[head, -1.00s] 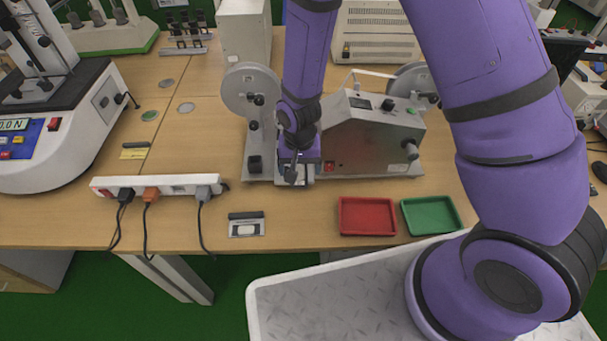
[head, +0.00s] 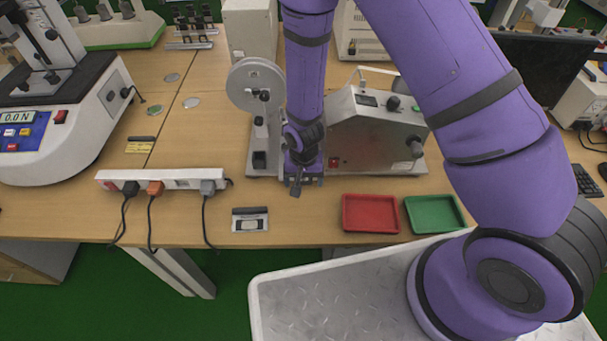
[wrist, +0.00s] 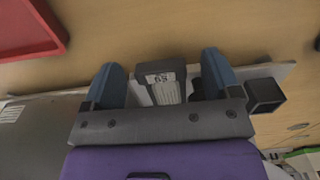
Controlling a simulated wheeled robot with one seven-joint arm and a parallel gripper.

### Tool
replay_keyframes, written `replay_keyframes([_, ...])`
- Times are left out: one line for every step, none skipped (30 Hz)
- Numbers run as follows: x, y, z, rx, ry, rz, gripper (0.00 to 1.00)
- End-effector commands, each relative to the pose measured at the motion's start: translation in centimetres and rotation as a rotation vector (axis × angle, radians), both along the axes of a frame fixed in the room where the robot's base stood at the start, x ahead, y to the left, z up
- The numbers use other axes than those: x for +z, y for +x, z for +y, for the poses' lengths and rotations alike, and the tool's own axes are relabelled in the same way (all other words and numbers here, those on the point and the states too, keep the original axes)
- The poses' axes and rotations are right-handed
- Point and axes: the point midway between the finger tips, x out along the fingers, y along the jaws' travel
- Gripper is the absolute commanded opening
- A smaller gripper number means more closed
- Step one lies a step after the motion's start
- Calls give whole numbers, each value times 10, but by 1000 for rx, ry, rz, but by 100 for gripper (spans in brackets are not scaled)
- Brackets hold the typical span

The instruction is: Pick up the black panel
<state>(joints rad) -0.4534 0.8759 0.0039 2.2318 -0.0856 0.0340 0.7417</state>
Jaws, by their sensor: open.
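A dark block with a white printed label (wrist: 163,72) sits between the two blue fingers of my gripper (wrist: 160,60) in the wrist view. It looks like the black panel, but I cannot be sure. The fingers stand apart on either side of it, with visible gaps. In the head view my gripper (head: 302,182) points down at the front of the grey reel machine (head: 372,130). There the arm and gripper hide the block.
A red tray (head: 370,213) and a green tray (head: 434,214) lie right of my gripper. A small black-and-silver item (head: 250,220) and a power strip (head: 160,181) lie to the left. A black square post (wrist: 265,95) stands close beside one finger.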

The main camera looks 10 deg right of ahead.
Motion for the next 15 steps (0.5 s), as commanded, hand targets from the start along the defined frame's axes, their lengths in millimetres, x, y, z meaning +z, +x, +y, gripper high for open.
replay_keyframes([0,0,0,0,0,0,83])
replay_keyframes([0,0,0,0,0,0,83])
replay_keyframes([0,0,0,0,0,0,83])
replay_keyframes([0,0,0,0,0,0,76])
replay_keyframes([0,0,0,0,0,0,69])
replay_keyframes([0,0,0,0,0,0,60])
replay_keyframes([0,0,0,0,0,0,53])
replay_keyframes([0,0,0,0,0,0,46])
replay_keyframes([0,0,0,0,0,0,37])
replay_keyframes([0,0,0,0,0,0,30])
replay_keyframes([0,0,0,0,0,0,30])
replay_keyframes([0,0,0,0,0,0,29])
replay_keyframes([0,0,0,0,0,0,29])
replay_keyframes([0,0,0,0,0,0,29])
replay_keyframes([0,0,0,0,0,0,29])
